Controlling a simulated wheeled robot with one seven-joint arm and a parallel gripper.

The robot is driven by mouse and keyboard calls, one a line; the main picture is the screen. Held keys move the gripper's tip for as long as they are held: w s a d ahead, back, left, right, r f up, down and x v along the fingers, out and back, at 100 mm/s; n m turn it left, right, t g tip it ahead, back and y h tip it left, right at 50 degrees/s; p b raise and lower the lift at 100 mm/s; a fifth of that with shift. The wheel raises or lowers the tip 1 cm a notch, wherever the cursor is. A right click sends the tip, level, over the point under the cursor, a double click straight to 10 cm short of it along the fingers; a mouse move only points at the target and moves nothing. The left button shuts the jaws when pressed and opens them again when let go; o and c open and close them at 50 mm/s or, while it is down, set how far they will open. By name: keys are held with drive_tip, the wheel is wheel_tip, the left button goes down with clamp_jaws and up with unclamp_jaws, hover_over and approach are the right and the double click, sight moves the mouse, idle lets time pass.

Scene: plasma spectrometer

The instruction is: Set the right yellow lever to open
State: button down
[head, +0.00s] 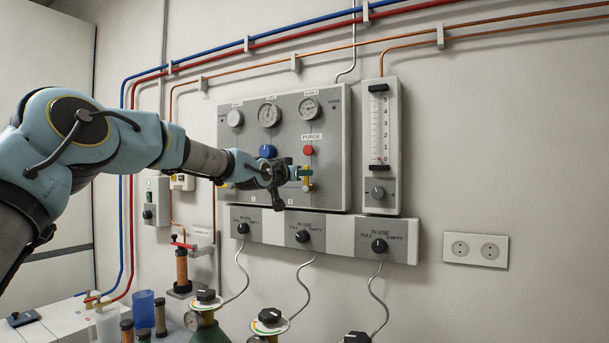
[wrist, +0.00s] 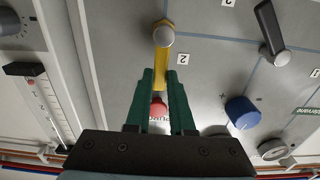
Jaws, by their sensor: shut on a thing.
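The yellow lever (head: 307,184) is on the right part of the grey gauge panel (head: 335,135), below the red PURGE button (head: 309,150). In the wrist view the yellow lever (wrist: 160,62) runs from a round silver pivot toward my gripper, next to a "2" label. My gripper (head: 304,172) is shut on the lever. In the wrist view its green fingers (wrist: 160,82) stand on either side of the lever's end. The red button (wrist: 158,108) shows between the fingers, behind them. The exact contact is partly hidden by the fingers.
In the wrist view a blue knob (wrist: 242,112) and a dark lever (wrist: 268,30) are to the right. A flowmeter (head: 379,140) stands right of the panel. Below is a strip with several black knobs (head: 379,245). Gas cylinders (head: 270,322) stand beneath.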

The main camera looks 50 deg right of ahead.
drive_tip(key=shift+w+f, duration=0.1)
idle(0.4)
drive_tip(key=c, duration=0.8)
unclamp_jaws()
drive_tip(key=shift+b+v, duration=2.25)
drive_tip(key=shift+v, duration=3.2)
